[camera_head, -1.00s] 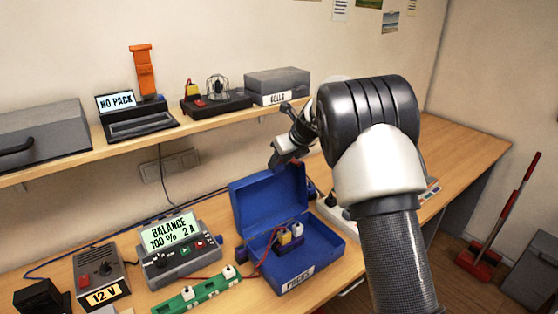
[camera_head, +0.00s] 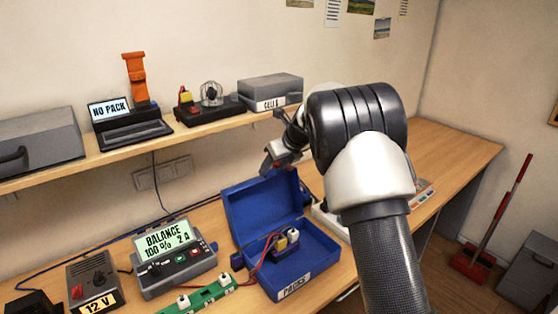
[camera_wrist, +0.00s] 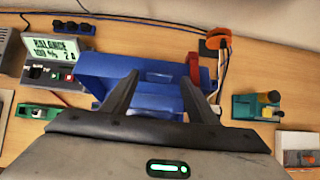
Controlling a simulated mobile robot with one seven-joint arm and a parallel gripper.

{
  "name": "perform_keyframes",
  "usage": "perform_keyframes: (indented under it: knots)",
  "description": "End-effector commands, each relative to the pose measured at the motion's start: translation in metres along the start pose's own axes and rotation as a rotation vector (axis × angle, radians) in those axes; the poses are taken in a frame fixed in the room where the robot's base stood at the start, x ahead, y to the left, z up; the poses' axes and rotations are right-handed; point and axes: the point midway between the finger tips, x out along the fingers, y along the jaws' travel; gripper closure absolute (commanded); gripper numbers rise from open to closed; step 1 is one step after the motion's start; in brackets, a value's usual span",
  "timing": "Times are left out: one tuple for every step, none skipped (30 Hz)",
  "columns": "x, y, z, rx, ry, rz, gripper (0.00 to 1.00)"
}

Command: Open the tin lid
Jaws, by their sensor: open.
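A grey tin with a lid and a label reading "CELLS" (camera_head: 270,92) sits on the wall shelf, its lid shut. My gripper (camera_head: 272,161) is in front of and below the shelf edge, apart from the tin, above the raised lid of a blue box. In the wrist view my gripper (camera_wrist: 159,78) has its two fingers spread with nothing between them. The grey tin does not show clearly in the wrist view. My arm covers part of the bench behind it.
The blue box (camera_head: 308,262), labelled "PACKS", stands open on the bench with a wired pack inside. A balance charger (camera_head: 175,262) and green strip (camera_head: 200,297) stand left. A laptop (camera_head: 125,125) and a black stand (camera_head: 212,110) share the shelf (camera_head: 60,175).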

Motion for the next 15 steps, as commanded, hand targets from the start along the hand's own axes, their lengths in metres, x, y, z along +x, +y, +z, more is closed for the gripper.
perform_keyframes:
  knots:
    - [-0.004, 0.000, 0.001, 0.000, -0.001, -0.001, 0.47]
    - [-0.007, 0.000, 0.001, 0.000, -0.001, -0.001, 0.47]
    - [-0.012, -0.001, 0.000, 0.000, -0.002, -0.002, 0.47]
    - [-0.017, -0.001, 0.001, -0.001, -0.003, -0.002, 0.47]
    - [-0.022, -0.001, 0.001, -0.001, -0.003, -0.002, 0.47]
    - [-0.031, 0.000, 0.001, -0.001, -0.003, -0.002, 0.47]
    - [-0.037, 0.000, 0.001, -0.001, -0.003, -0.002, 0.47]
    - [-0.045, -0.001, 0.001, -0.001, -0.004, -0.003, 0.47]
    - [-0.055, -0.001, 0.001, -0.001, -0.004, -0.003, 0.47]
    - [-0.063, -0.001, 0.001, 0.000, -0.004, -0.003, 0.47]
    - [-0.070, -0.001, 0.001, -0.001, -0.004, -0.003, 0.47]
    - [-0.080, -0.001, 0.001, -0.001, -0.005, -0.004, 0.47]
    - [-0.088, -0.001, 0.001, -0.001, -0.004, -0.003, 0.47]
    - [-0.095, 0.000, 0.001, -0.001, -0.004, -0.002, 0.47]
    - [-0.105, -0.001, 0.001, 0.000, -0.005, -0.003, 0.47]
